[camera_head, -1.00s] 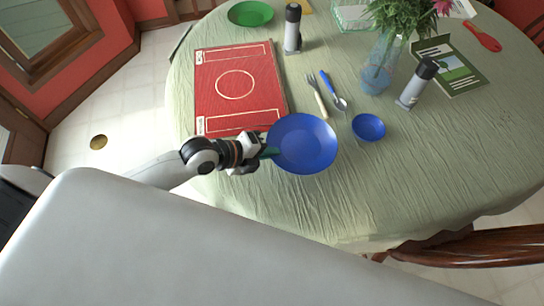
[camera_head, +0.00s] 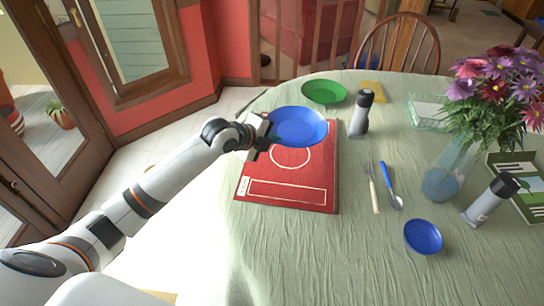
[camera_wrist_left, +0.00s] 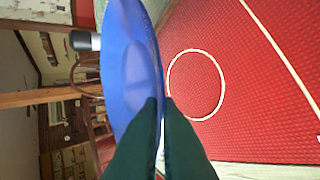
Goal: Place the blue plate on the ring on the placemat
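The blue plate (camera_head: 299,125) is held at its left rim by my left gripper (camera_head: 265,137). In the head view it covers the far part of the red placemat (camera_head: 260,188) and hides some of the ring (camera_head: 291,160). In the left wrist view the dark green fingers (camera_wrist_left: 160,125) are shut on the rim of the plate (camera_wrist_left: 130,65). There the plate stands apart from the placemat (camera_wrist_left: 240,90), above it, and the white ring (camera_wrist_left: 222,95) shows beside the plate. My right gripper is not in view.
A grey-and-black shaker (camera_head: 360,115) stands just right of the plate. A green plate (camera_head: 324,92) lies behind it. A fork (camera_head: 373,188), a blue-handled spoon (camera_head: 390,185) and a small blue bowl (camera_head: 423,237) are to the right, with a flower vase (camera_head: 445,170) beyond.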

